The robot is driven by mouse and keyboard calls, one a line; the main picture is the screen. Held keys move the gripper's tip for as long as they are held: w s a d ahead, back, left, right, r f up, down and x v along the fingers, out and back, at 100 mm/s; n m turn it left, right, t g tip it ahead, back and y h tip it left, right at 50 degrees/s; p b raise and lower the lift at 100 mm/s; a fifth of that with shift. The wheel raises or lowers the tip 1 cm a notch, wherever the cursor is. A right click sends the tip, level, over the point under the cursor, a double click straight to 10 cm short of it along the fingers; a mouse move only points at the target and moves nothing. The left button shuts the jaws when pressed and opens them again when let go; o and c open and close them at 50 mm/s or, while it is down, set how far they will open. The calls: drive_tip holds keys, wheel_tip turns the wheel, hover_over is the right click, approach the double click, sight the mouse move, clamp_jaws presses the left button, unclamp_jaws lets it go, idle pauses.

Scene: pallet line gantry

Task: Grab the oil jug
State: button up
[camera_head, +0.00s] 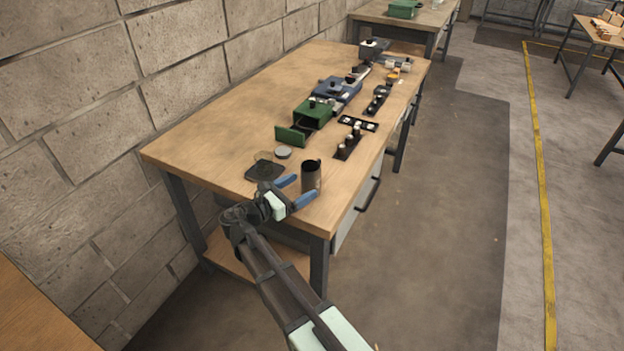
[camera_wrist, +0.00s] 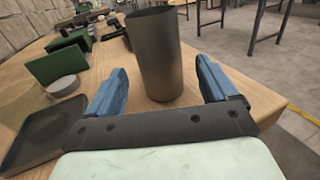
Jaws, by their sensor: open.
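A dark metallic cylinder (camera_head: 311,176), which seems to be the oil jug, stands upright near the front right corner of the wooden table (camera_head: 215,140). In the wrist view the same dark cylinder (camera_wrist: 154,55) stands between and just beyond my fingertips. My gripper (camera_head: 296,191) is open, with one blue finger on each side of the cylinder's near side. In the wrist view my gripper (camera_wrist: 157,85) shows a gap between each finger and the cylinder, and it holds nothing.
A dark square tray (camera_head: 265,172) and a grey round disc (camera_head: 283,153) lie left of the cylinder. The table's right edge is close to the cylinder.

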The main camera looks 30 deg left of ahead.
sight(313, 179)
drive_tip(key=shift+x, duration=2.75)
drive_tip(key=shift+c, duration=0.5)
drive_tip(key=c, duration=1)
drive_tip(key=shift+c, duration=0.5)
drive_tip(key=shift+r, duration=0.15)
